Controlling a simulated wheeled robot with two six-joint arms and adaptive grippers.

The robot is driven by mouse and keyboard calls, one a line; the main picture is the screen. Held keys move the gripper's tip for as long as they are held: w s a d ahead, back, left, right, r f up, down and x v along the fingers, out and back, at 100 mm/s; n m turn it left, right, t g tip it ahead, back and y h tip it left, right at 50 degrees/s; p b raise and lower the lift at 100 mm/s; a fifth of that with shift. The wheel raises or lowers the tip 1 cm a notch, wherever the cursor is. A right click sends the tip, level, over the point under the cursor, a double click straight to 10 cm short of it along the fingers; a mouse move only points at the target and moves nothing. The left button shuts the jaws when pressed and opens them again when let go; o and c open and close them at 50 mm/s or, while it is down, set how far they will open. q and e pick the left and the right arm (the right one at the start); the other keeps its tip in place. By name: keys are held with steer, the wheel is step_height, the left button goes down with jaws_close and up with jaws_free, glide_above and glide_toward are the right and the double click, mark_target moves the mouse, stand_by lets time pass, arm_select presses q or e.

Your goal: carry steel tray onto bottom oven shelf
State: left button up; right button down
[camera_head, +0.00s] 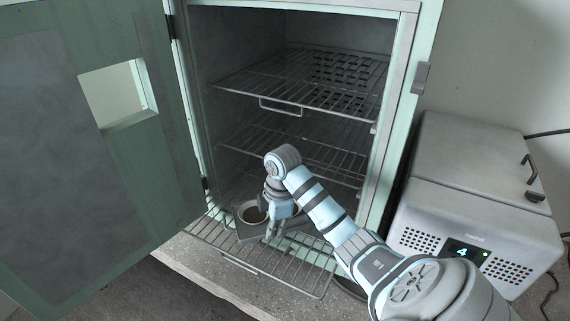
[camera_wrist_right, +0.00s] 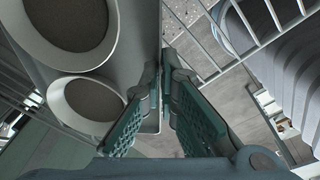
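The steel tray (camera_head: 244,231) is at the bottom oven shelf (camera_head: 290,275), a wire rack slid partly out of the oven. I cannot tell whether the tray touches the wires. It carries round light cups (camera_head: 252,212) with dark filling; two cups (camera_wrist_right: 80,110) show in the right wrist view. My right gripper (camera_head: 272,232) reaches down at the tray's near side. In the right wrist view, my right gripper (camera_wrist_right: 162,68) has its fingertips close together on either side of the tray's wall (camera_wrist_right: 145,40). My arm hides part of the tray. My left gripper is not in view.
The oven door (camera_head: 100,190) stands open at left. The middle shelf (camera_head: 300,148) and top shelf (camera_head: 300,85) hang above and look empty. A grey device (camera_head: 470,200) with a lit display stands at right, close to my right arm.

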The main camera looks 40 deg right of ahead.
steer(key=f, duration=0.4)
steer(key=shift+d, duration=0.2)
steer(key=c, duration=1.8)
jaws_free()
steer(key=shift+a, duration=0.1)
steer(key=shift+r, duration=0.1)
